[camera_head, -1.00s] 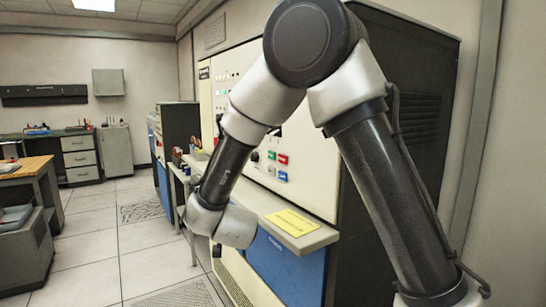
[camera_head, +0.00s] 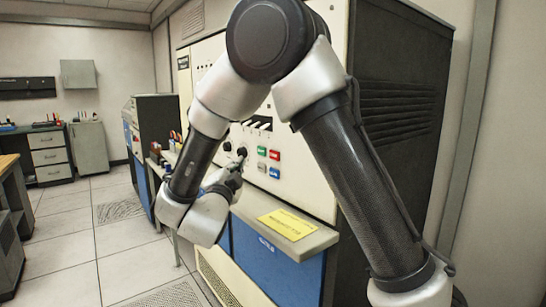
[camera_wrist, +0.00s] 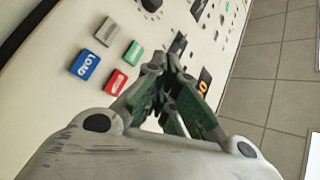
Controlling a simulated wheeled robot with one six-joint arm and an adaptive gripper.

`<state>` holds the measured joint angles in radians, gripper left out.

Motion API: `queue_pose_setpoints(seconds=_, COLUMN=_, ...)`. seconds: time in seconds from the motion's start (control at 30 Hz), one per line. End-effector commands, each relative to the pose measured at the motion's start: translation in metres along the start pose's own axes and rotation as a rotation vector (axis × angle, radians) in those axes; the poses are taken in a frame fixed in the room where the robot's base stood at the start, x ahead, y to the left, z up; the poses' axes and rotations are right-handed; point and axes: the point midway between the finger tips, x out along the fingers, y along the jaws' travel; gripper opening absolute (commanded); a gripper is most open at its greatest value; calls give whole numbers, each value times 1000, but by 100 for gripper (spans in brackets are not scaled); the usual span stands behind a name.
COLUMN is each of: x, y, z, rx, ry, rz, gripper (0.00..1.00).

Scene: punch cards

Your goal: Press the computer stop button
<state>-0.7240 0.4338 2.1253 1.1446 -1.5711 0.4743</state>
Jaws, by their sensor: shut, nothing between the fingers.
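The computer is a tall cream cabinet (camera_head: 300,185) with a button block on its front. In the head view a green button (camera_head: 262,152) and a red button (camera_head: 274,155) sit above a grey button (camera_head: 262,166) and a blue button (camera_head: 274,173). The wrist view shows the red button (camera_wrist: 115,82), green button (camera_wrist: 132,53), grey button (camera_wrist: 107,31) and blue button (camera_wrist: 84,65) marked LOAD. The red button's lettering is too small to read. My gripper (camera_head: 238,166) is shut and empty, left of the buttons; its fingers (camera_wrist: 172,62) appear beside the green button, with no contact visible.
A ledge (camera_head: 318,240) with a yellow card (camera_head: 287,224) juts out below the buttons. Black knobs (camera_head: 242,152) lie close to my gripper. A dark cabinet (camera_head: 155,122) stands to the left. Tiled floor (camera_head: 120,245) is open at left.

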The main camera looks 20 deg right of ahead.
Motion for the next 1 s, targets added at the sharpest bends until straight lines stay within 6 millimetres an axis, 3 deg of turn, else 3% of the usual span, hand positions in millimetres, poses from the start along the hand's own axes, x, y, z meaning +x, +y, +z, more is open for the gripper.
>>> queue_pose_setpoints(seconds=0.23, x=7, y=4, z=-4, rx=-1, ry=-1, rz=0, gripper=0)
queue_pose_setpoints(seconds=0.7, x=50, y=36, z=-36, rx=-2, ry=0, rz=2, gripper=0)
queue_pose_setpoints(seconds=1.0, x=61, y=44, z=-44, rx=-1, ry=-2, rz=0, gripper=0)
